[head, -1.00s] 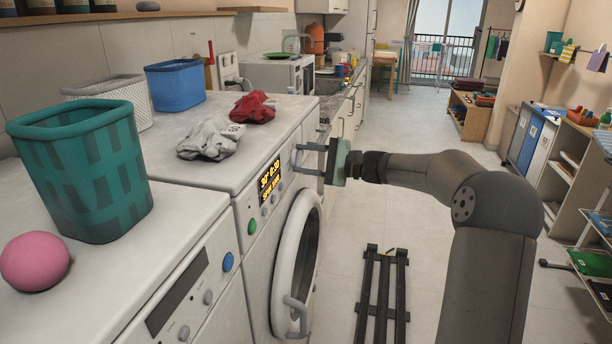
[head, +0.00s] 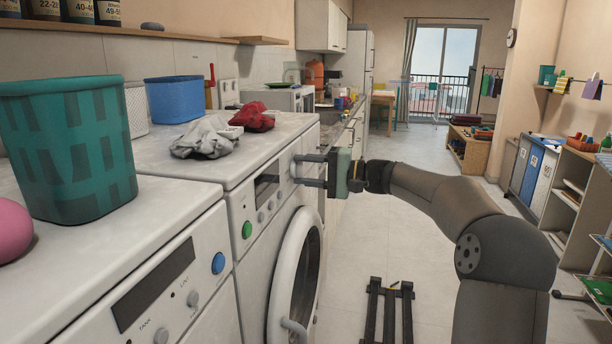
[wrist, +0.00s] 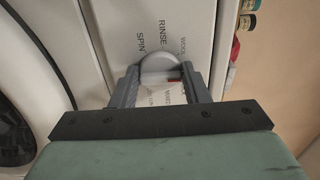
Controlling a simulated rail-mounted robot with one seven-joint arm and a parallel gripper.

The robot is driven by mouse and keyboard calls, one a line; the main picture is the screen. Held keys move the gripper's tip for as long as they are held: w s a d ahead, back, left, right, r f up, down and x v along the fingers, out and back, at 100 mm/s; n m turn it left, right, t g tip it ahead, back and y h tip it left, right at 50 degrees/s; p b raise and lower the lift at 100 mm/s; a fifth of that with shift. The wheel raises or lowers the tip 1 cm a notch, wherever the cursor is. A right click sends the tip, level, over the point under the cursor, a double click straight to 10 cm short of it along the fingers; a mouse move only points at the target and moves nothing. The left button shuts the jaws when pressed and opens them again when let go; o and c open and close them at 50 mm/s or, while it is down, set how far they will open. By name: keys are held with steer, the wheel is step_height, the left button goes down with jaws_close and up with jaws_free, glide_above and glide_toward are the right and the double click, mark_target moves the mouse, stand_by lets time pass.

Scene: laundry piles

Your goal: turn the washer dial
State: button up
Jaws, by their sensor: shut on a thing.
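The washer (head: 256,224) is the white front-loader in the middle of the head view, with a round door (head: 294,272) on its front. Its dial (wrist: 160,63) is a grey round knob, seen in the wrist view between my gripper's fingers. Printed words including RINSE, SPIN and WOOL stand around the dial. My gripper (head: 297,170) reaches the right end of the washer's panel and is shut on the dial; it also shows in the wrist view (wrist: 162,76). The fingers partly hide the dial in the head view. The washer's display (head: 266,185) is dark.
A grey cloth (head: 205,138) and a red cloth (head: 252,117) lie on the washer. A second machine (head: 165,268) stands nearer, with a teal basket (head: 68,150) and a pink ball (head: 10,230) on top.

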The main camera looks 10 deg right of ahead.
stand_by(0.3)
steer(key=o, duration=1)
steer(key=shift+c, duration=0.2)
steer(key=shift+d, duration=0.1)
steer(key=v, duration=1.7)
steer(key=shift+s+p, duration=0.15)
steer(key=shift+p, duration=0.3)
